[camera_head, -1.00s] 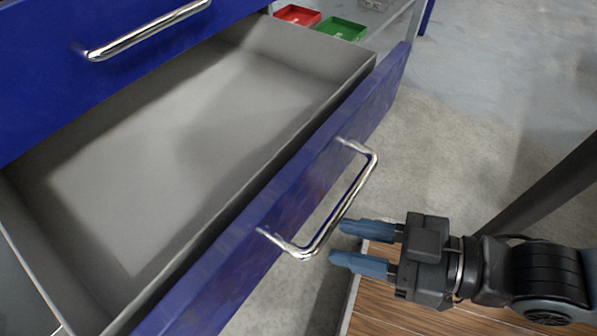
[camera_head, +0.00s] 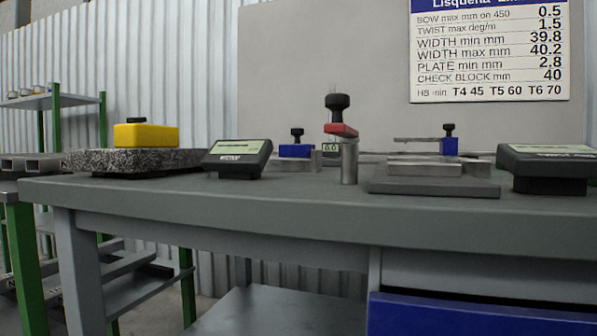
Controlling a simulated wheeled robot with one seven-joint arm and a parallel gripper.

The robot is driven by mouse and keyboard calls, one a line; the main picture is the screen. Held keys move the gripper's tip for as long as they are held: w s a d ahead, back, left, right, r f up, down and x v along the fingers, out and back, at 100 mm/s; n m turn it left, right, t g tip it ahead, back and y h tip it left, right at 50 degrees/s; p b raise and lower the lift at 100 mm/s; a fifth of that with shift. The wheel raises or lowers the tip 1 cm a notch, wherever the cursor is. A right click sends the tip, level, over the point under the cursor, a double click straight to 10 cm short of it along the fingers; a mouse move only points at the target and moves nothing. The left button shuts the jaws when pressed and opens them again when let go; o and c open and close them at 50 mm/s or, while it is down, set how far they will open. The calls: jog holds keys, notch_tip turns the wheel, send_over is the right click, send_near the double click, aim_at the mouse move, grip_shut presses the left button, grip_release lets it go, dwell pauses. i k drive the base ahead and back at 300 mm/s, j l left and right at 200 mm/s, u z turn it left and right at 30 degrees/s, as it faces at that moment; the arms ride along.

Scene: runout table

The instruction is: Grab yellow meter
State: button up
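A yellow block-shaped device with a black knob on top, which looks like the yellow meter (camera_head: 146,136), sits on a speckled granite plate (camera_head: 130,163) at the left of the grey table (camera_head: 300,205). Its front face is plain from here. My gripper is not in view now, so its state and distance from the meter do not show.
A dark display unit (camera_head: 237,158) stands just right of the granite plate. Clamp fixtures with blue blocks (camera_head: 296,151) and a red-armed post (camera_head: 348,155) stand mid-table. Another display (camera_head: 548,165) is at right. A blue drawer front (camera_head: 480,314) is below. Green-framed shelving (camera_head: 103,125) stands left.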

aim_at(134, 136)
jog(key=i+j, duration=0.1)
jog(key=j, duration=0.25)
jog(key=j+u, duration=0.1)
jog(key=j, duration=0.3)
jog(key=i+j, duration=0.15)
jog(key=j, duration=0.2)
jog(key=i+j, duration=0.1)
jog(key=j, duration=0.25)
jog(key=u, duration=0.05)
